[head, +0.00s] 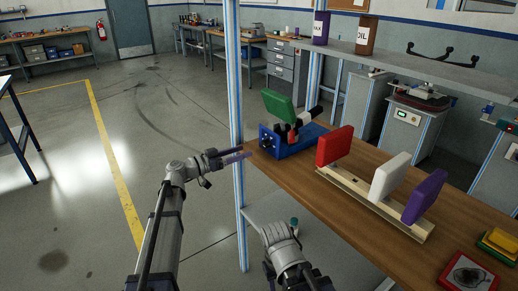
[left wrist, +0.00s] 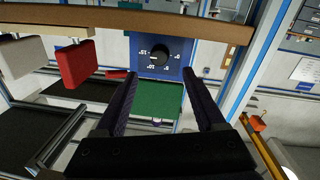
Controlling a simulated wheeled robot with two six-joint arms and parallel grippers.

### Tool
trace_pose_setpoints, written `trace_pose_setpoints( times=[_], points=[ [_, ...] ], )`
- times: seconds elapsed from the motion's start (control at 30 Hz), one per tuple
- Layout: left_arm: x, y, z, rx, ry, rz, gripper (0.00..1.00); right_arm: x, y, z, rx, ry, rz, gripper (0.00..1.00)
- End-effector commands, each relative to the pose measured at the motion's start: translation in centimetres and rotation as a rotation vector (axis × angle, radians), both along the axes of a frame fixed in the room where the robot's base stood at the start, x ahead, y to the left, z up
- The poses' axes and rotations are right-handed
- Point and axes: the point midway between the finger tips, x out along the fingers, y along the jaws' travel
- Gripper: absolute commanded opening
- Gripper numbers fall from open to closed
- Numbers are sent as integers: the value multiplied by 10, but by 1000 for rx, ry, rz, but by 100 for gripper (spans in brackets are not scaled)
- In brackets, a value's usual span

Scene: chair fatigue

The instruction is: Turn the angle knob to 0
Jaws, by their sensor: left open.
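The blue device (head: 292,143) sits at the left end of the wooden bench, with a green pad (head: 279,105) tilted above it. Its black round angle knob (left wrist: 153,52) is on the blue face, with white number marks around it, too small to read surely. The left wrist view shows the scene upside down. My left gripper (head: 246,153) is open and empty, pointing at the knob face. In the left wrist view its two dark fingers (left wrist: 159,76) stand apart, short of the knob. The right arm's wrist shows at the bottom; its fingers are not visible.
A wooden rack holds red (head: 334,146), white (head: 389,176) and purple (head: 425,196) pads on the bench (head: 335,205). A blue-white post (head: 235,90) stands close by my left gripper. A shelf above carries two bottles.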

Motion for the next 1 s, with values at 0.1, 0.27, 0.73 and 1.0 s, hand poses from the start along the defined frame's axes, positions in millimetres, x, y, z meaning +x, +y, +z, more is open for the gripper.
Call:
trace_pose_setpoints(
  times=[0.1, 0.27, 0.73, 1.0],
  points=[
    [1, -1, 1, -1, -2, 0, 72, 0, 0, 0, 0, 0, 0, 50],
    [11, -17, 0, 0, 0, -3, 72, 0, 0, 0, 0, 0, 0, 50],
    [40, -65, 0, 0, 0, 0, 72, 0, 0, 0, 0, 0, 0, 50],
    [41, -67, 0, 0, 0, 0, 72, 0, 0, 0, 0, 0, 0, 50]
  ],
)
